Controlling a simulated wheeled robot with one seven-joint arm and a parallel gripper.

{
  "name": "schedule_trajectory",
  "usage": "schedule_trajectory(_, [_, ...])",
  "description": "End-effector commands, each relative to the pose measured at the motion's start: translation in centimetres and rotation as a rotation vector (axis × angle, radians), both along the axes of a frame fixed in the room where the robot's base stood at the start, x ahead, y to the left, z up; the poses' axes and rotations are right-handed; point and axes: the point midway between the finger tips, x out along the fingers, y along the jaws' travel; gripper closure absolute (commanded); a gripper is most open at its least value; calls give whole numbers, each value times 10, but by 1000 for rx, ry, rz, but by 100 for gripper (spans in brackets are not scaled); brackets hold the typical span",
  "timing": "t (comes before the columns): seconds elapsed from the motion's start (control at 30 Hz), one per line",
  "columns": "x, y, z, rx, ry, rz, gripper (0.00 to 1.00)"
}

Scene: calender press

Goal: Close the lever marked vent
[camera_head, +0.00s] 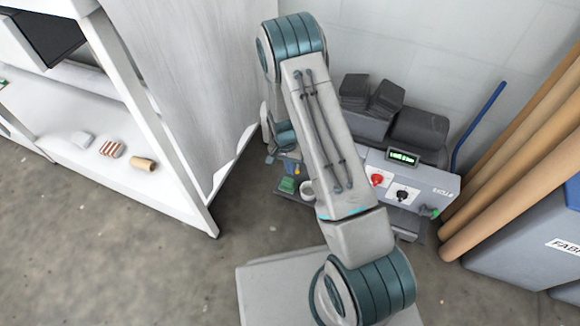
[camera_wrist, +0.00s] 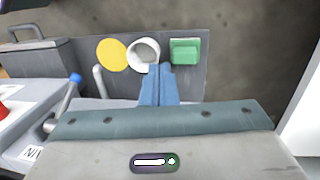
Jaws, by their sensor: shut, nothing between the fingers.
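My gripper (camera_wrist: 160,72) is shut and empty in the wrist view, its two blue fingers together over the small tray. In the head view my arm hides part of the press (camera_head: 425,182), and I cannot make out the gripper clearly. In the wrist view a lever with a blue tip (camera_wrist: 75,79) stands left of my fingers, apart from them. A label (camera_wrist: 32,153) by its base is partly hidden; only letters like "NI" show. No label that reads "vent" is legible, so I cannot tell whether this is the vent lever.
A tray (camera_wrist: 190,86) bears a yellow disc (camera_wrist: 112,55), a white cup (camera_wrist: 143,52) and a green block (camera_wrist: 185,51). The press front has a red knob (camera_head: 377,180) and a black knob (camera_head: 402,195). A white shelf (camera_head: 110,130) stands left; brown rolls (camera_head: 520,160) lean right.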

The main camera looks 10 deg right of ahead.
Motion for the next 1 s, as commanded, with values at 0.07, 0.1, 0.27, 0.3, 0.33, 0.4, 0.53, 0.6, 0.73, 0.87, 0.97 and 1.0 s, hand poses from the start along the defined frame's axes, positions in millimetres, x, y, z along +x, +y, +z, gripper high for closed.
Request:
schedule_trajectory(0.07, [0,0,0,0,0,0,100])
schedule_trajectory(0.1, [0,0,1,0,0,0,100])
schedule_trajectory(0.27, [2,5,13,0,-1,-1,100])
schedule_trajectory(0.3, [2,7,19,1,-2,-2,100])
schedule_trajectory(0.33, [3,9,24,1,-2,-2,100])
schedule_trajectory(0.4, [4,14,37,0,-2,-2,100])
schedule_trajectory(0.53, [-12,32,55,1,1,0,100])
schedule_trajectory(0.6, [-22,41,63,0,1,-1,100])
schedule_trajectory(0.73, [-38,56,76,0,0,-5,100])
schedule_trajectory(0.87, [-48,66,85,0,0,-5,100])
schedule_trajectory(0.97, [-54,71,89,0,0,-6,100])
schedule_trajectory(1.0, [-55,72,89,0,0,-7,100])
